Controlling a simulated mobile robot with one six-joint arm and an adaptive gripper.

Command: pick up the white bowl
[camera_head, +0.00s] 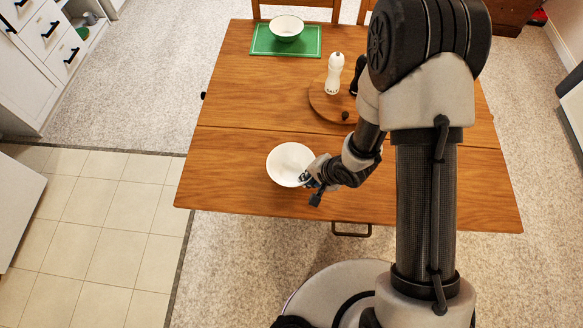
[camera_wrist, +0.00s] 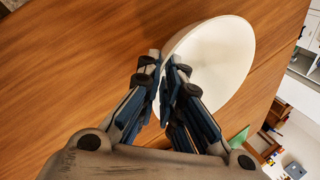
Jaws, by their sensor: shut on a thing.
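A plain white bowl (camera_head: 288,161) is at the near left part of the wooden table in the head view. My gripper (camera_head: 307,180) is shut on the bowl's near right rim. In the wrist view the bowl (camera_wrist: 222,55) is large, and my gripper (camera_wrist: 165,78) has its fingers on either side of the rim wall. The bowl looks empty. I cannot tell whether its base touches the table or is slightly raised.
A second bowl (camera_head: 287,27) stands on a green mat (camera_head: 259,40) at the far edge of the wooden table (camera_head: 240,110). A white mill (camera_head: 334,74) and a dark one (camera_head: 356,76) stand on a round board (camera_head: 318,103), partly behind my arm. The table's left middle is clear.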

